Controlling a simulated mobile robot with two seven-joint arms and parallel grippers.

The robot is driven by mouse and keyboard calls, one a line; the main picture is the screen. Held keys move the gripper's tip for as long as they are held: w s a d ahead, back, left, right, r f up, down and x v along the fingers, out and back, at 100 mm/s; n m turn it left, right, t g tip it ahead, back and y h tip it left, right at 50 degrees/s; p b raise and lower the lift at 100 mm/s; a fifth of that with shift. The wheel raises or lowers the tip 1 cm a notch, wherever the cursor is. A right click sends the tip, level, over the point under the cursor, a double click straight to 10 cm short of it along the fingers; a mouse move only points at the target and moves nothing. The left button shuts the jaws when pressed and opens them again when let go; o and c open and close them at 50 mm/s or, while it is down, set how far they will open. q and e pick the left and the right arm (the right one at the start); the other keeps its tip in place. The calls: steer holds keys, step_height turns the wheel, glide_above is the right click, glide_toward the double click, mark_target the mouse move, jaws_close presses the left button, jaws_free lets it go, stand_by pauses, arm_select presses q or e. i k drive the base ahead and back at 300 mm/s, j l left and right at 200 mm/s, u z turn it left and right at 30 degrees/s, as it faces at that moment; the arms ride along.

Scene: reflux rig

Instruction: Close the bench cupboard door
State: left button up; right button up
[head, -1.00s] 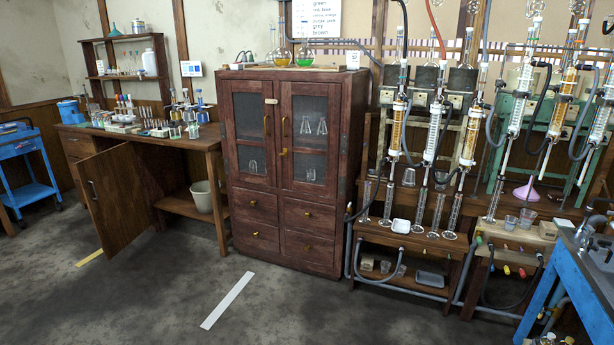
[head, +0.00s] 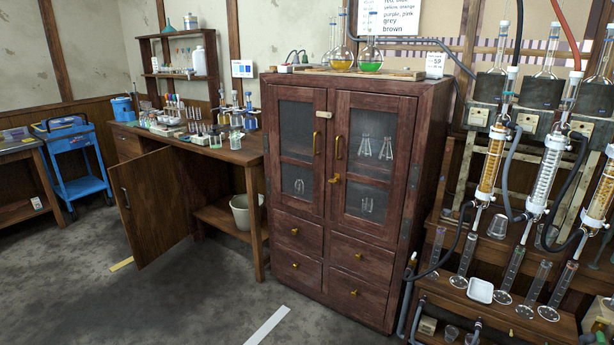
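Neither of my grippers shows in this view.
A tall dark red cabinet (head: 312,238) with glass doors stands right of the bench. A pail (head: 243,212) sits on the bench's lower shelf. A blue cart (head: 82,187) stands at the left. The floor (head: 190,300) before the open door is clear. Glass columns (head: 545,175) stand at the right.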

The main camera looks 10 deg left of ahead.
mark_target(147, 188)
steer(key=i+j+u, duration=0.1)
steer(key=i+u, duration=0.3)
steer(key=i+l+u, duration=0.15)
steer(key=i+u, duration=0.25)
steer(key=i, duration=0.25)
steer(key=i+j+u, duration=0.25)
steer(key=i, duration=0.25)
steer(key=i+j+u, duration=0.25)
steer(key=i, duration=0.25)
steer(key=i+j, duration=0.5)
steer(key=j, duration=0.2)
steer(key=i+l+z, duration=0.2)
steer(key=i, duration=0.9)
